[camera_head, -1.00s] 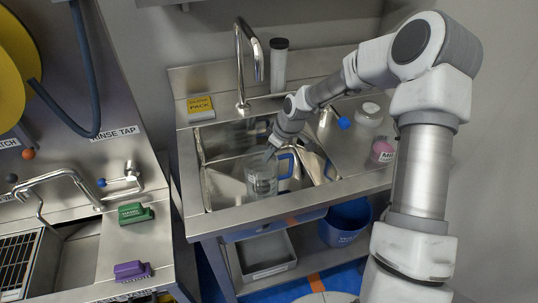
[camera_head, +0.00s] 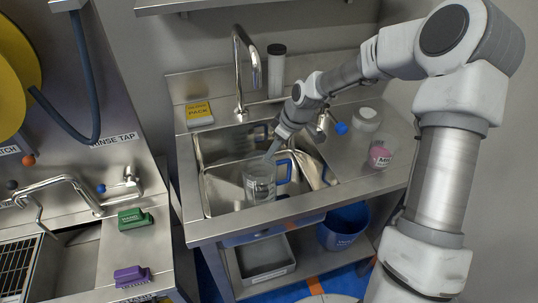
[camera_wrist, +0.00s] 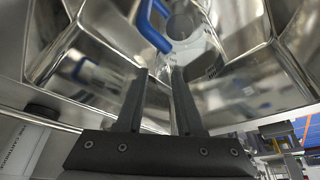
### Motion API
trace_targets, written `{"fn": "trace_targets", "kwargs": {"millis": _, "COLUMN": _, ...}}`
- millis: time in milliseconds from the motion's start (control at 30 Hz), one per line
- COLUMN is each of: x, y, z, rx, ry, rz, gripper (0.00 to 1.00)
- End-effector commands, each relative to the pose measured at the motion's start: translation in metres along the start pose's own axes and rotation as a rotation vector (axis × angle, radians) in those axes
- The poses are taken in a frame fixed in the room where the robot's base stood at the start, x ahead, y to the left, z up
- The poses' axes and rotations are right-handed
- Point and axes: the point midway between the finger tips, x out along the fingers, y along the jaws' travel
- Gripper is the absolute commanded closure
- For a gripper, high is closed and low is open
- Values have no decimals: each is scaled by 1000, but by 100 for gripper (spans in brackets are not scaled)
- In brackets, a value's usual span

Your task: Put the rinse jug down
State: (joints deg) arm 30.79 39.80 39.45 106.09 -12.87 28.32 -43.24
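The rinse jug (camera_head: 259,184) is a clear vessel with a blue handle (camera_head: 284,171). It stands upright in the steel sink basin (camera_head: 222,187), with its handle to the right. My gripper (camera_head: 268,157) is just above the jug's rim and points down at it. In the wrist view, the two dark fingers of my gripper (camera_wrist: 160,72) are apart with nothing seen between them. The jug (camera_wrist: 207,62) and its blue handle (camera_wrist: 150,28) lie past the fingertips. I cannot tell whether a fingertip touches the clear wall.
A curved tap (camera_head: 239,75) and a grey cylinder (camera_head: 276,72) stand behind the sink. A yellow block (camera_head: 199,112) is at the back left. A pink-filled jar (camera_head: 380,155) and a white-lidded container (camera_head: 367,117) stand on the right drainboard. A blue bucket (camera_head: 343,228) is below.

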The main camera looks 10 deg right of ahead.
Motion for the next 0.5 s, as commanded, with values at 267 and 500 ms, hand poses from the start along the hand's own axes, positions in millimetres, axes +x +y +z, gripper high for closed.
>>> {"fn": "trace_targets", "kwargs": {"millis": 267, "x": -48, "y": 0, "z": 0, "rx": 0, "ry": 1, "rz": 1, "gripper": 64}}
{"fn": "trace_targets", "kwargs": {"millis": 500, "x": -56, "y": 0, "z": 0, "rx": 0, "ry": -1, "rz": -1, "gripper": 64}}
